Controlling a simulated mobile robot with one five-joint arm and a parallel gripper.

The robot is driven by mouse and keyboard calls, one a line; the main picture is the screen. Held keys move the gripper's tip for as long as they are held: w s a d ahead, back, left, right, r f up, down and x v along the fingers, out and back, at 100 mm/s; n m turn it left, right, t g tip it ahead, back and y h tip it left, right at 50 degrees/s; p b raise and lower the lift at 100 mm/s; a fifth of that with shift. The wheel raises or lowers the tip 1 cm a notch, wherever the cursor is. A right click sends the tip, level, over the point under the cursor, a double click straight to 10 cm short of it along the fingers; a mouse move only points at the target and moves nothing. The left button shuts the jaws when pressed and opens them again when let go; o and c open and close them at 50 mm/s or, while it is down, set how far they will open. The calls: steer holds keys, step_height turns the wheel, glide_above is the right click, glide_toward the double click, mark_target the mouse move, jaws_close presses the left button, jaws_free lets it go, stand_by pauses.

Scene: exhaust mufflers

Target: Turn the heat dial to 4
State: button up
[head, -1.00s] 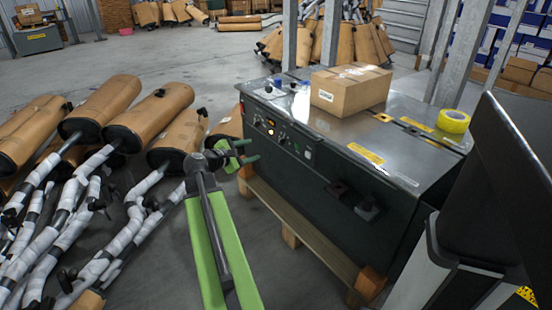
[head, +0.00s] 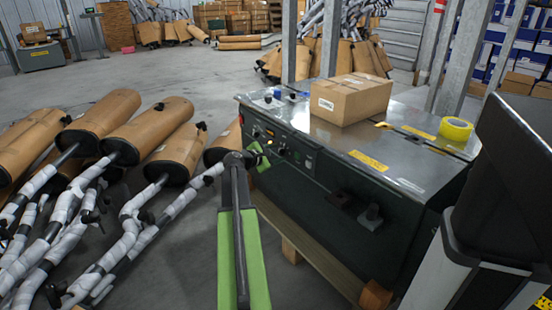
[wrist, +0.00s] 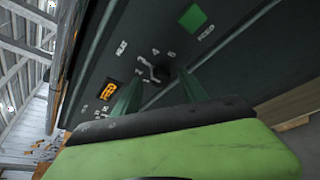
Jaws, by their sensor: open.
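The machine (head: 330,200) is a dark green cabinet with a metal top. Its control panel faces my gripper (head: 268,154), which is close to the panel in the head view. In the wrist view the small black heat dial (wrist: 158,73) sits below printed numbers and a "HEAT" label. The two green fingers of my gripper (wrist: 160,80) are apart, one on each side of the dial. I cannot tell whether they touch it. The dial's pointer is too small to read surely.
An orange lit display (wrist: 108,90) and a green square button (wrist: 193,18) flank the dial. A cardboard box (head: 350,97) and yellow tape roll (head: 455,128) are on the machine top. Wrapped mufflers (head: 140,130) lie at left. Floor behind them is open.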

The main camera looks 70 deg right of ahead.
steer(key=shift+s+d, duration=0.1)
steer(key=shift+d, duration=0.1)
steer(key=shift+c, duration=0.2)
jaws_close()
steer(key=shift+a+f, duration=0.1)
steer(key=shift+a, duration=0.25)
steer(key=shift+d, duration=0.25)
steer(key=shift+s+f+m+t+h+b, duration=0.15)
steer(key=shift+m+t+h+b, duration=0.35)
steer(key=shift+m+b, duration=0.65)
steer(key=m+h+b, duration=0.1)
steer(key=m+b, duration=0.1)
steer(key=shift+f+m+b, duration=0.15)
steer(key=shift+m+b, duration=0.2)
steer(key=shift+m+t+h+b, duration=0.3)
steer(key=shift+m+h+b, duration=0.2)
steer(key=shift+m+h, duration=0.1)
